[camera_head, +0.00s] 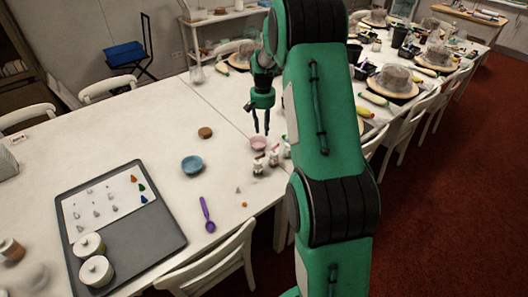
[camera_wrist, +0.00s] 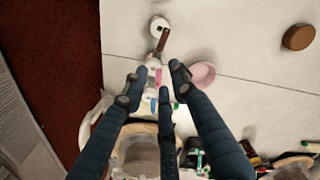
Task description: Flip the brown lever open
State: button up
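The brown lever (camera_wrist: 163,40) shows in the wrist view as a short dark-brown bar on a small white round-topped bottle (camera_wrist: 158,24). It lies ahead of my fingertips, towards the top of the picture, and nothing touches it. The same bottle appears to be the nearest of the small white bottles (camera_head: 258,169) in the head view; its lever is too small to make out there. My gripper (camera_wrist: 155,82) has its fingers spread, with nothing held. In the head view my gripper (camera_head: 260,131) points down above the table, near the pink bowl (camera_head: 259,144).
A blue bowl (camera_head: 192,165), a brown disc (camera_head: 205,132), a purple spoon (camera_head: 207,214) and a grey tray (camera_head: 180,240) lie on the white table (camera_head: 130,140). Chairs line its edge.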

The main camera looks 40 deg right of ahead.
jog(key=shift+d+f, duration=0.1)
jog(key=shift+f, duration=0.15)
notch_tip(320, 180, down, 14)
jog(key=b, duration=0.2)
jog(key=shift+d+r+b, duration=0.1)
jog(key=shift+r+b, duration=0.1)
jog(key=shift+b, duration=0.2)
dwell(0.4)
grip_shut()
